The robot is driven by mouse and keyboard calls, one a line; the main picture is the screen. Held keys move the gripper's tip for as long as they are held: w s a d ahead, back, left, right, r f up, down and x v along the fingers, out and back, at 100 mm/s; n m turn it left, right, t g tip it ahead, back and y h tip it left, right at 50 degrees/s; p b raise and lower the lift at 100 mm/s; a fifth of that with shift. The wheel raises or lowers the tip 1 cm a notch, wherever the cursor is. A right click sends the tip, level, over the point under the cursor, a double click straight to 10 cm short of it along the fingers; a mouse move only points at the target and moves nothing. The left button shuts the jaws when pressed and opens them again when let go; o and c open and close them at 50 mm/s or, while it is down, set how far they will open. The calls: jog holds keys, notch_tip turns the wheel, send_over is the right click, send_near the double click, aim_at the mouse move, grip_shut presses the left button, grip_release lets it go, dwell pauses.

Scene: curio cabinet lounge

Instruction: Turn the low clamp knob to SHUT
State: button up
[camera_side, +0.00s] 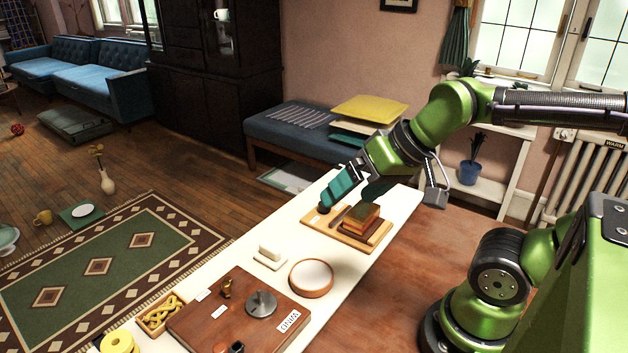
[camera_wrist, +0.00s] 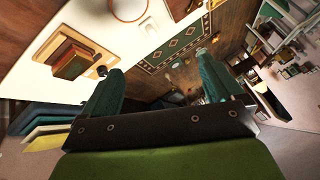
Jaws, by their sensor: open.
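A brown wooden board (camera_side: 202,318) lies at the near end of the long white table. It carries a grey metal disc with a raised centre (camera_side: 261,303), a small brass piece (camera_side: 226,288), a dark knob-like piece (camera_side: 236,347) at its front edge, and white labels. One label reads WIND. No label reading SHUT is legible, and I cannot tell which piece is the low clamp knob. My gripper (camera_side: 358,188) is open and empty above the table's far end, well away from the board. Its two teal fingers also show spread apart in the wrist view (camera_wrist: 160,88).
A wooden tray (camera_side: 376,241) with stacked book-like blocks and a dark round object lies near my gripper. A round white-topped dish (camera_side: 311,277), a white block (camera_side: 270,252), a box of yellow twists (camera_side: 160,314) and a yellow roll (camera_side: 118,342) surround the board.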

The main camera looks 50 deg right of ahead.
jog(key=shift+c, duration=1.1)
jog(key=shift+w+d+f+g, duration=0.3)
jog(key=shift+w+f+g, duration=0.3)
jog(key=shift+f, duration=0.25)
jog(key=c, duration=0.4)
jog(key=shift+w+d+f+n+g+h, duration=0.95)
jog(key=shift+w+d+n+g, duration=1.4)
jog(key=shift+w+d, duration=2.8)
jog(key=shift+w+d+f+n+g+h, duration=0.95)
jog(key=shift+w+d+n+g, duration=1.5)
jog(key=shift+w, duration=4.6)
jog(key=shift+m, duration=0.6)
jog(key=x, duration=1.1)
jog(key=d+x, duration=0.1)
jog(key=x, duration=0.4)
jog(key=shift+s+d+f, duration=0.1)
jog(key=shift+s+d, duration=0.05)
jog(key=shift+s, duration=0.35)
jog(key=shift+g, duration=0.3)
jog(key=c, duration=1)
